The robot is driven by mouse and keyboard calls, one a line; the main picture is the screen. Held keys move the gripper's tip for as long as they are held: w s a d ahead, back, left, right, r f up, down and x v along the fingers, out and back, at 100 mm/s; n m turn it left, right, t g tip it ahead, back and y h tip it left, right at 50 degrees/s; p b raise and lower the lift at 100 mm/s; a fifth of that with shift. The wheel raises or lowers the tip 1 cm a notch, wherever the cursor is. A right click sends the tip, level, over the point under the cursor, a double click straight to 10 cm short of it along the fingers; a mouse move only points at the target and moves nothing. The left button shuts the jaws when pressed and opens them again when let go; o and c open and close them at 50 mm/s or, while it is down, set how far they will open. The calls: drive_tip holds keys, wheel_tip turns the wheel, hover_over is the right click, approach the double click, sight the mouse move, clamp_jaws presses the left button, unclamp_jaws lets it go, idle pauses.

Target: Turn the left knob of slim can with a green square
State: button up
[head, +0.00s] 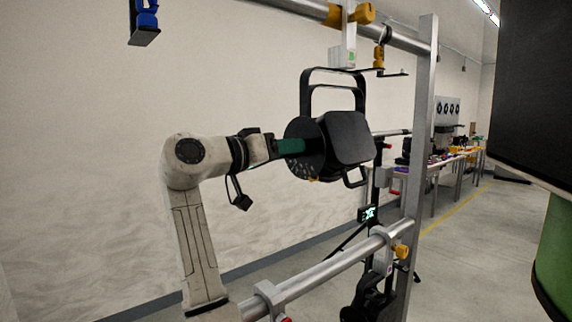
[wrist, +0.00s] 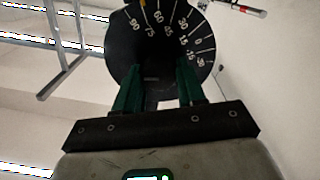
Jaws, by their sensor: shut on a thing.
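A black par can (head: 350,138) hangs from the upper rail by a black yoke (head: 304,95). A small green mark (head: 339,56) shows on the pale clamp block above it. On the can's left side is a dark round disc (head: 300,135); in the wrist view its dial (wrist: 190,35) carries white angle marks. My gripper (head: 298,146) reaches in from the left, and its green fingers (wrist: 158,82) are shut on the dark knob (wrist: 154,66) at the dial's middle. The knob is in shadow and mostly hidden between the fingers.
An upright metal post (head: 420,130) stands just right of the can. A lower rail (head: 330,272) crosses below, with another dark fixture (head: 368,300) under it. A black and green object (head: 555,260) fills the right edge. Tables (head: 450,165) stand far behind.

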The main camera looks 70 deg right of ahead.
drive_tip(key=shift+m+b, duration=3.7)
drive_tip(key=shift+m, duration=1.4)
drive_tip(key=o, duration=1.1)
drive_tip(key=shift+a, duration=0.1)
drive_tip(key=shift+c, duration=0.2)
drive_tip(key=b+v, duration=0.1)
drive_tip(key=v, duration=0.9)
drive_tip(key=shift+w+a, duration=0.2)
drive_tip(key=shift+a, duration=0.1)
